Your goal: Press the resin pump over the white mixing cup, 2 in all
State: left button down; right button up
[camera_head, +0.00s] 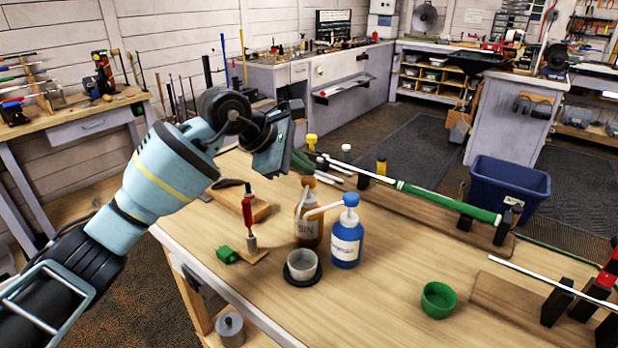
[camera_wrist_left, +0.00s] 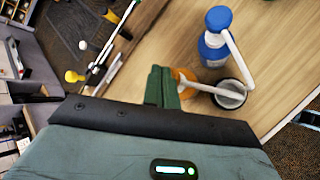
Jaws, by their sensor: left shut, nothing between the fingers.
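The amber resin bottle (camera_head: 309,230) stands upright on the bench with its pump head on top. It also shows in the wrist view (camera_wrist_left: 184,76), partly hidden behind my fingers, its pale spout (camera_wrist_left: 205,88) reaching toward the cup. The white mixing cup (camera_head: 302,264) sits on a black round base in front of the bottle; it also shows in the wrist view (camera_wrist_left: 231,94). A blue bottle (camera_head: 346,246) with a blue pump head and white spout stands beside it. My left gripper (camera_head: 304,161) is shut and empty, just above the resin pump head; contact is unclear. My right gripper is not in view.
A green cup (camera_head: 438,300) stands at the right. A red-handled tool (camera_head: 248,215) and a small green piece (camera_head: 226,255) lie left of the bottles. A green-gripped club (camera_head: 445,200) rests in supports behind. The bench front is mostly clear.

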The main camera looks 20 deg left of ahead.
pick_arm(q)
jog(key=shift+f, duration=0.25)
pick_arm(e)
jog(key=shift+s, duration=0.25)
pick_arm(q)
jog(key=shift+f, duration=0.65)
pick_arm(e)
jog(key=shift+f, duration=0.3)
pick_arm(q)
jog(key=shift+f+b, duration=0.25)
jog(key=shift+b, duration=0.05)
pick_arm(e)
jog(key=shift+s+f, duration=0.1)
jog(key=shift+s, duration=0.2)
